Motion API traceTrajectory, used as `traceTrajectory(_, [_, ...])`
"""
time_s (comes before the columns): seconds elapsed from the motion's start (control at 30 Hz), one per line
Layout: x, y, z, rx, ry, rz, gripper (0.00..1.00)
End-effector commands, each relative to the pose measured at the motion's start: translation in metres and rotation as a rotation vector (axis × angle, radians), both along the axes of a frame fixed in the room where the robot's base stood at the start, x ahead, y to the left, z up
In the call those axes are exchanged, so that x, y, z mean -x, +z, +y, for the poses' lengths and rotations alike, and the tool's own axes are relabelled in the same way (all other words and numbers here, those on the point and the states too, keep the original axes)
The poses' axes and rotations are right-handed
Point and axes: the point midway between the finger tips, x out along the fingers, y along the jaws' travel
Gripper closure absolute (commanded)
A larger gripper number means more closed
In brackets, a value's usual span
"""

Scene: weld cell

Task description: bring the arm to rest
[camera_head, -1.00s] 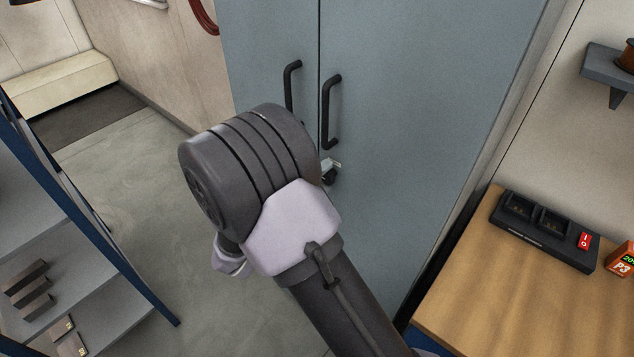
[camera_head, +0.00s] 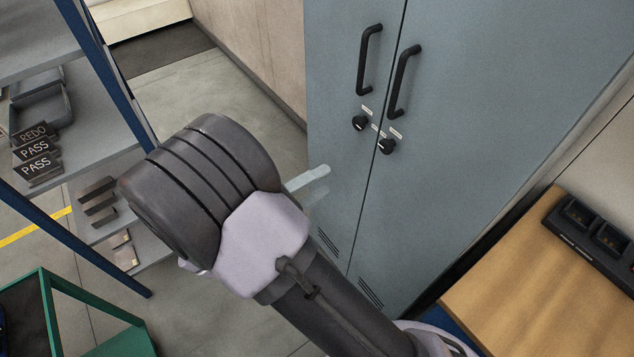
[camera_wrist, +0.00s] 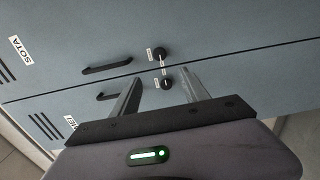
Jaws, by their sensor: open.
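My arm reaches up from the bottom of the head view, its dark elbow bulging at left centre. One pale finger of my gripper (camera_head: 308,181) shows past the arm, in front of the cabinet; the rest is hidden. In the wrist view my gripper (camera_wrist: 162,75) has its two fingers spread apart with nothing between them. The fingers point at the grey-blue cabinet (camera_wrist: 225,35), near its two black lock knobs. I cannot tell the exact gap to the doors, but no contact shows.
The closed cabinet (camera_head: 470,130) has two black handles. A blue-framed shelf (camera_head: 105,75) with trays and PASS and REDO signs stands left. A green cart (camera_head: 50,310) is lower left. A wooden bench (camera_head: 540,270) with a black charger (camera_head: 595,235) is right. Floor shows between shelf and cabinet.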

Motion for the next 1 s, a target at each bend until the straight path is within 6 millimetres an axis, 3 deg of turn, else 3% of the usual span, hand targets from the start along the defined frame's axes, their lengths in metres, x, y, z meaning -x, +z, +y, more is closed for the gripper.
traceTrajectory(0.27, [0.001,0.002,-0.009,-0.016,-0.031,0.014,0.47])
traceTrajectory(0.37, [0.015,0.015,-0.059,-0.137,-0.216,0.107,0.47])
traceTrajectory(0.43, [0.045,0.021,-0.107,-0.327,-0.403,0.214,0.47])
traceTrajectory(0.5, [0.086,0.018,-0.140,-0.590,-0.556,0.305,0.47])
traceTrajectory(0.53, [0.103,0.016,-0.147,-0.714,-0.599,0.329,0.47])
traceTrajectory(0.6, [0.137,0.010,-0.149,-1.020,-0.652,0.342,0.47])
traceTrajectory(0.7, [0.160,0.011,-0.130,-1.432,-0.611,0.249,0.47])
traceTrajectory(0.83, [0.160,0.029,-0.110,-1.776,-0.464,0.040,0.47])
traceTrajectory(1.0, [0.155,0.049,-0.103,-1.925,-0.351,-0.112,0.47])
